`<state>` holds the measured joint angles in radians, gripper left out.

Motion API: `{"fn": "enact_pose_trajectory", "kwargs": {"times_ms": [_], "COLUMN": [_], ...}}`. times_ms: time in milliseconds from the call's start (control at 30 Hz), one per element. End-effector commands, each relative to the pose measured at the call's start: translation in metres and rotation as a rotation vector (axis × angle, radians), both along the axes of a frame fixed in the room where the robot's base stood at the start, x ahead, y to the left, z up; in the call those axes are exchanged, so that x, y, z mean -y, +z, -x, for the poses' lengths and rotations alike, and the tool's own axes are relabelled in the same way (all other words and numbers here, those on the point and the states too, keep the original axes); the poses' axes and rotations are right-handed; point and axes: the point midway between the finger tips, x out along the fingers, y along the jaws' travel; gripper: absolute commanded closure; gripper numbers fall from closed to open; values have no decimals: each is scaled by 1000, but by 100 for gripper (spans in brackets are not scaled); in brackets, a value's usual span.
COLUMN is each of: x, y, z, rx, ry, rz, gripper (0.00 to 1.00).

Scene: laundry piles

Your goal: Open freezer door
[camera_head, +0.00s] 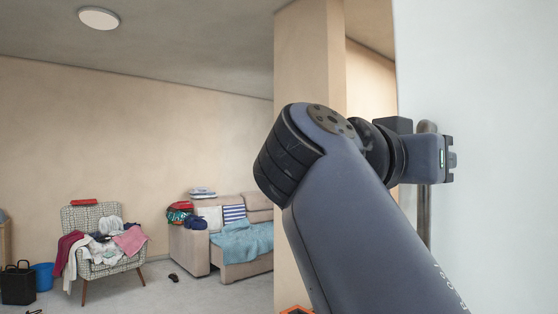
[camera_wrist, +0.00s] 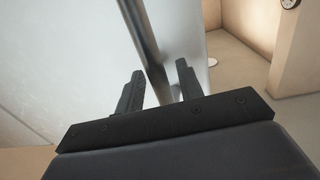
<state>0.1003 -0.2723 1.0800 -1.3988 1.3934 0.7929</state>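The freezer door (camera_head: 500,75) is a large pale surface on the right of the head view, and it looks shut. Its vertical metal bar handle (camera_head: 424,220) is partly hidden behind my gripper (camera_head: 448,158). In the wrist view the door (camera_wrist: 60,60) fills the left and middle. The handle (camera_wrist: 143,40) runs down at a slant between the two fingers of my gripper (camera_wrist: 159,67). The fingers are apart, one on each side of the bar, with gaps visible. I cannot tell how deep the bar sits between them.
A patterned armchair (camera_head: 82,220) heaped with clothes and a sofa (camera_head: 190,250) with laundry stand at the left, far off. A blue bucket (camera_head: 42,276) and a black bag (camera_head: 18,285) are beside the armchair. A beige wall column (camera_head: 308,60) stands left of the freezer.

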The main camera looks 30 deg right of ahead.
Motion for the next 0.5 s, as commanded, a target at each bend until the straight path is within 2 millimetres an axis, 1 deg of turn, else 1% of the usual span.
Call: {"fn": "enact_pose_trajectory", "kwargs": {"times_ms": [167,500], "x": [-6,-30], "y": [0,0], "z": [-1,3], "rx": [-2,0], "ry": [4,7], "rz": [0,1], "gripper": [64,64]}}
